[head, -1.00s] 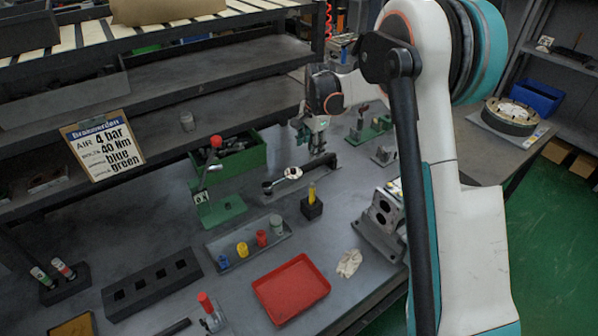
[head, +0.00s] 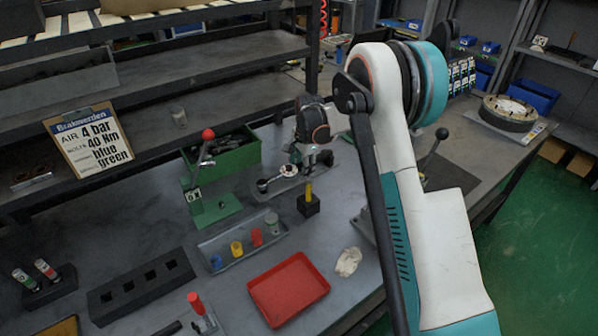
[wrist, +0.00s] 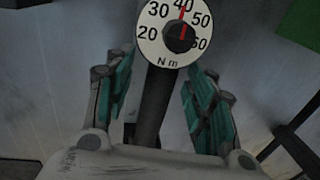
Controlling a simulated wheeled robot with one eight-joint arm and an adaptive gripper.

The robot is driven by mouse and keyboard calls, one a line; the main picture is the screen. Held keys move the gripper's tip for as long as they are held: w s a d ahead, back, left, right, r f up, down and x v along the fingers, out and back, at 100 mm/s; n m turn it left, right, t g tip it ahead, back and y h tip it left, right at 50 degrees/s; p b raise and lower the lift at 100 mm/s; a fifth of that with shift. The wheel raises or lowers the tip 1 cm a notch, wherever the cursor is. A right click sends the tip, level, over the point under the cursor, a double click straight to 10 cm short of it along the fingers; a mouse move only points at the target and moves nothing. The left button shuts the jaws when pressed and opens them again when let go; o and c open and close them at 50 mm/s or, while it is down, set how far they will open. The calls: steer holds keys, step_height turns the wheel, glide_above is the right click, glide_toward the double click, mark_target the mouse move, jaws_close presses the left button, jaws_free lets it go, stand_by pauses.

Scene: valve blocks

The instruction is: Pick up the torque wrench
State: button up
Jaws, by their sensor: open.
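The torque wrench (head: 288,171) lies on a grey holder on the bench, in the middle of the head view. Its ratchet head points left and its handle runs right, partly hidden by my gripper (head: 309,160). In the wrist view, its white dial (wrist: 157,33), marked in Nm with a red needle near 40, shows at the top. The dark handle runs down from the dial between the two teal fingers of my gripper (wrist: 160,92). The fingers are open, with a gap on each side of the handle. I cannot tell their exact height relative to it.
A black block with a yellow tool (head: 308,200) stands just in front of the wrench. A green lever stand (head: 212,208) and green bin (head: 232,158) are to the left. A tray of coloured cylinders (head: 215,245) and an empty red tray (head: 288,291) lie nearer. A shelf rises behind.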

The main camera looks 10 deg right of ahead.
steer(key=shift+f, duration=0.4)
jaws_close()
steer(key=shift+r, duration=0.1)
